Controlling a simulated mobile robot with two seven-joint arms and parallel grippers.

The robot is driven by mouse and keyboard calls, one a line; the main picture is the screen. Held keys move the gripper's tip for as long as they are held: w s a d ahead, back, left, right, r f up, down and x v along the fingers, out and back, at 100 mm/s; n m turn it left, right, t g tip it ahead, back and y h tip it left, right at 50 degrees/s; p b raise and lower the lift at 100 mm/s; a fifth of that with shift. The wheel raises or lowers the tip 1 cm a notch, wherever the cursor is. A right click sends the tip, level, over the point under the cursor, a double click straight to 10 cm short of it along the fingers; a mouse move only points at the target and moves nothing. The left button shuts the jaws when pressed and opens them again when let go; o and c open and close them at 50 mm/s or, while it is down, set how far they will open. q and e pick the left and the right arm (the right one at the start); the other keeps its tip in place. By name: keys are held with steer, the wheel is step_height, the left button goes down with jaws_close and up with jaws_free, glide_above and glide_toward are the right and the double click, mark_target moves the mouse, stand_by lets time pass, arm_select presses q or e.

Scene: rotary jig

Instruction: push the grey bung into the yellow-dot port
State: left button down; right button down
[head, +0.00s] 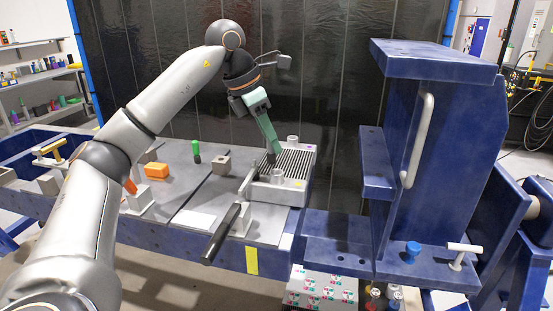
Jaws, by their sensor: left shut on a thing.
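My left gripper (268,145) reaches in from the left with its green fingers pointing down over the ribbed grey block (262,192). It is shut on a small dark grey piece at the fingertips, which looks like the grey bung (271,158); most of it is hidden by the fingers. A round port (278,176) stands up at the block's near end, with a small yellow dot (297,184) close by on its right. The bung appears behind and left of this port, apart from it. Another round port (292,141) stands at the far end, near a purple dot. My right gripper is not in view.
A dark bar handle (222,234) sticks out at the block's near left. A tall blue fixture (429,150) with a grey handle rises on the right. Left on the bench are an orange block (156,170), a green-topped peg (197,151) and a grey cube (222,165).

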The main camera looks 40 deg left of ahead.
mark_target(282, 171)
arm_select(q)
steer(key=x, duration=0.2)
steer(key=a+x, duration=0.1)
steer(key=x, duration=0.2)
steer(key=shift+w+a+f, duration=0.1)
steer(key=shift+f, duration=0.25)
steer(key=shift+f, duration=0.15)
steer(key=c, duration=0.7)
jaws_free()
steer(key=shift+c, duration=0.2)
